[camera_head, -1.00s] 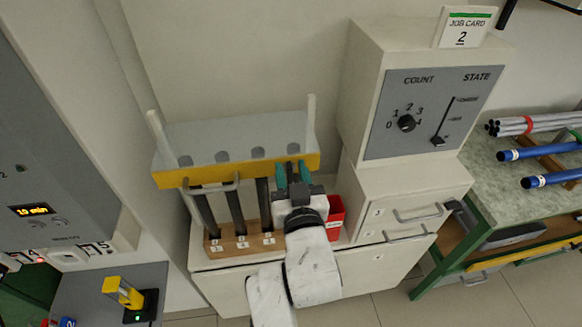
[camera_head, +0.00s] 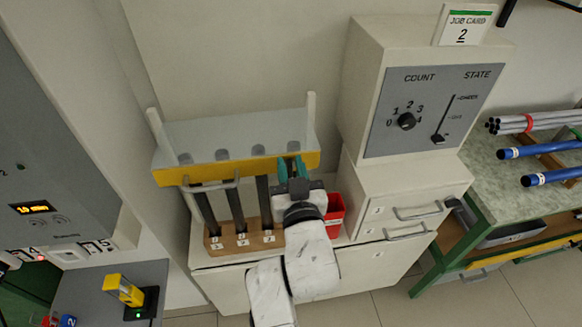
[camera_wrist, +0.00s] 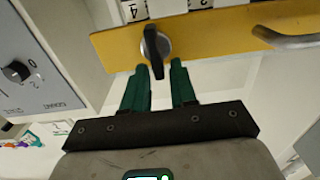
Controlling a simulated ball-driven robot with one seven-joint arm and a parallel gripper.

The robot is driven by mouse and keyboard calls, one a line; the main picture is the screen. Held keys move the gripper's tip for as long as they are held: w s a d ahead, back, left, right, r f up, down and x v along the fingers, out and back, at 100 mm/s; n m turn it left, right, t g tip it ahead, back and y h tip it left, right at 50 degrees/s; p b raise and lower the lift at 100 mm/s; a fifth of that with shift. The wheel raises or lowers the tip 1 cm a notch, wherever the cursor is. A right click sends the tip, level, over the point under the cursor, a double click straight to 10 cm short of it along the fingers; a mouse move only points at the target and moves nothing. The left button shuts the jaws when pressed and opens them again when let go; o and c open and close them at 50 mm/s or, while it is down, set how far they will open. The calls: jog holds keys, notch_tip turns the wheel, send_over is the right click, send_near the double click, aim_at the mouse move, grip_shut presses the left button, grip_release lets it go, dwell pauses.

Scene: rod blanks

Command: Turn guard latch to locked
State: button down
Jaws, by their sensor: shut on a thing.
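The guard is a clear panel with a yellow front bar (camera_head: 225,172) in the head view; the bar also crosses the top of the wrist view (camera_wrist: 215,32). The guard latch (camera_wrist: 155,45) is a dark, narrow knob on that bar, lying across it, with its lower end between my fingertips. My gripper (camera_wrist: 160,68) has green fingers and is shut on the latch's lower end. In the head view my gripper (camera_head: 290,168) is at the bar's right end and hides the latch. No lock markings are readable.
Dark rods (camera_head: 235,208) stand in a numbered wooden block (camera_head: 243,241) behind the guard's handle (camera_head: 211,186). A red bin (camera_head: 335,208) is close to my gripper's right. A control box (camera_head: 425,110) stands further right. A job card (camera_head: 464,25) shows 2.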

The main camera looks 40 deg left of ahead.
jog(key=n, duration=0.1)
jog(key=n+b, duration=0.1)
jog(key=n, duration=0.2)
jog(key=shift+s+a+f, duration=0.15)
jog(key=shift+s+a, duration=0.1)
jog(key=shift+s, duration=0.05)
jog(key=n, duration=0.4)
jog(key=s+f+n, duration=0.1)
jog(key=n, duration=0.4)
jog(key=a+f+n, duration=0.1)
jog(key=n, duration=0.3)
jog(key=shift+s+f+n, duration=0.15)
jog(key=shift+n, duration=0.25)
jog(key=c, duration=1.2)
grip_release()
jog(key=shift+d, duration=0.1)
